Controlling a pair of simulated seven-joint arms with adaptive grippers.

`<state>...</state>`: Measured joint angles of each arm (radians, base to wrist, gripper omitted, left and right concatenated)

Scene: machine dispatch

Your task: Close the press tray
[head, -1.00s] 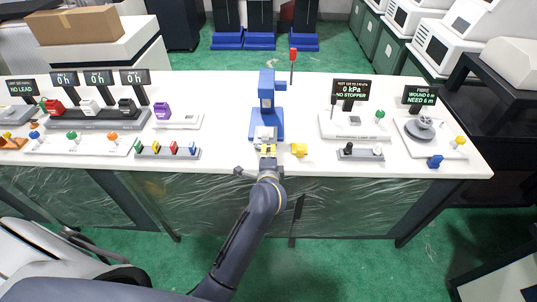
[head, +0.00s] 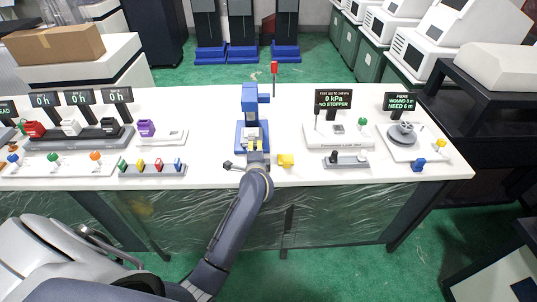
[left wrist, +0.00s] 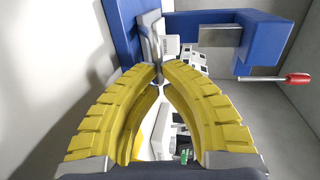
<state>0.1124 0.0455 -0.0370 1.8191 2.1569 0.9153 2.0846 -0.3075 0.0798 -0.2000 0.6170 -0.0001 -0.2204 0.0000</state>
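The blue press (head: 250,112) stands upright near the middle of the table. My left gripper (head: 255,147) is at its front, over the base. The pale tray area (head: 252,133) at the foot of the press is partly covered by the gripper. In the left wrist view the yellow fingers (left wrist: 161,68) bow outward and their tips nearly meet in front of a narrow grey upright part (left wrist: 157,45). I cannot tell whether the tips touch it or hold it. The blue press frame (left wrist: 262,35) is above and to the right. My right gripper is not in view.
A red-tipped lever (head: 275,68) rises beside the press. A strip of coloured knobs (head: 152,167) lies to the left, and a small stand with a stopper display (head: 333,99) to the right.

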